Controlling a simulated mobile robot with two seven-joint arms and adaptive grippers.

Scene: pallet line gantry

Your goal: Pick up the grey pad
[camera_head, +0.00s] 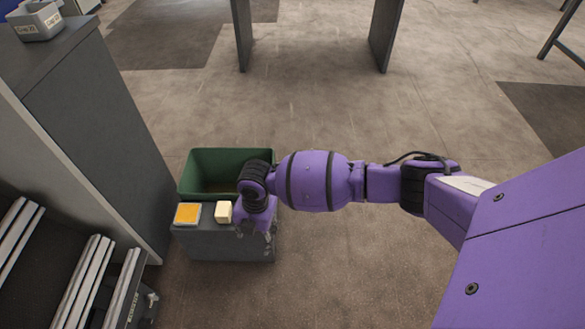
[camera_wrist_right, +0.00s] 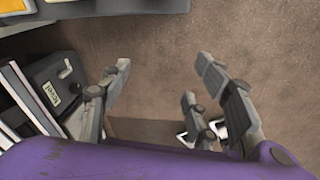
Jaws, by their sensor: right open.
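I cannot make out a separate grey pad in either view. In the head view a low dark grey stand (camera_head: 222,246) holds a square item with an orange-yellow top and pale rim (camera_head: 187,213) and a small cream block (camera_head: 223,211). My right gripper (camera_head: 258,238) points down at the stand's right end, to the right of the block, and hides that part of the top. In the right wrist view its fingers (camera_wrist_right: 163,68) are spread with nothing between them, over brown floor. My left gripper is not in view.
A green bin (camera_head: 220,170) stands behind the stand. A tall grey cabinet (camera_head: 105,130) and a rack with pale panels (camera_head: 85,280) are on the left. A labelled dark box (camera_wrist_right: 62,85) shows in the wrist view.

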